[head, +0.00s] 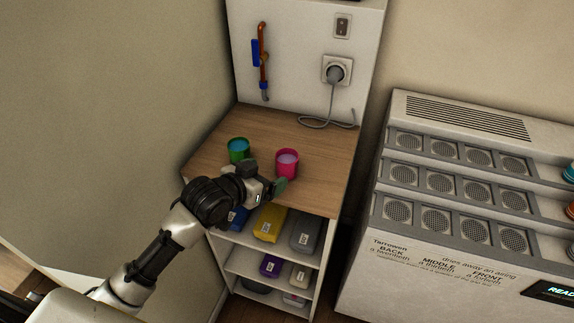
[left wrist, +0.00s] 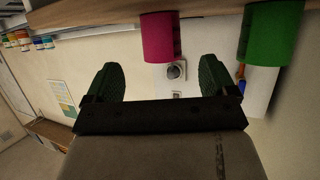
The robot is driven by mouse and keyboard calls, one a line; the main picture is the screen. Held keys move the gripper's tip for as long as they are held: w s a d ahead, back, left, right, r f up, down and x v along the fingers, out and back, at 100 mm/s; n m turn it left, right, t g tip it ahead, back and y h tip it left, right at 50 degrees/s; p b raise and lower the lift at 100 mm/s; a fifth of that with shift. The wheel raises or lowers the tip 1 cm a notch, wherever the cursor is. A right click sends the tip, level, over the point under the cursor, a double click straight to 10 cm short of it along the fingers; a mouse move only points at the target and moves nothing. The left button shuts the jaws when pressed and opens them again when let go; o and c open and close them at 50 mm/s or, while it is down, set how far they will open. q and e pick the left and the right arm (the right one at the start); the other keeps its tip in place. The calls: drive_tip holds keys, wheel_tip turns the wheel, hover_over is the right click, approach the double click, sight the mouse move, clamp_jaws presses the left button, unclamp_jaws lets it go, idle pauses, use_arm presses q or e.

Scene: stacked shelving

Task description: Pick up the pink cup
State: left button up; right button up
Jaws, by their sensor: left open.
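The pink cup (head: 287,163) stands upright on the wooden top of the shelf unit, with something pale inside it. A green cup (head: 238,150) with blue inside stands to its left. My left gripper (head: 267,178) is open and empty at the front of the top, just in front of the pink cup. In the left wrist view, which is upside down, the pink cup (left wrist: 160,38) lies ahead of the gap between my open fingers (left wrist: 160,82), apart from them. The green cup (left wrist: 272,38) is to the right there. My right gripper is not in view.
The shelf unit's wooden top (head: 325,177) is clear right of the pink cup. A cable (head: 328,122) from a wall socket lies at the back. Lower shelves hold several boxes, including a yellow one (head: 270,222). A large grey machine (head: 465,190) stands to the right.

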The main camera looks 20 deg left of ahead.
sight(280, 168)
use_arm(q)
drive_tip(key=p+x, duration=0.1)
drive_tip(key=x, duration=0.8)
drive_tip(key=shift+w+f, duration=0.15)
drive_tip(key=shift+w, duration=0.05)
drive_tip(key=shift+c, duration=0.5)
drive_tip(key=c, duration=0.9)
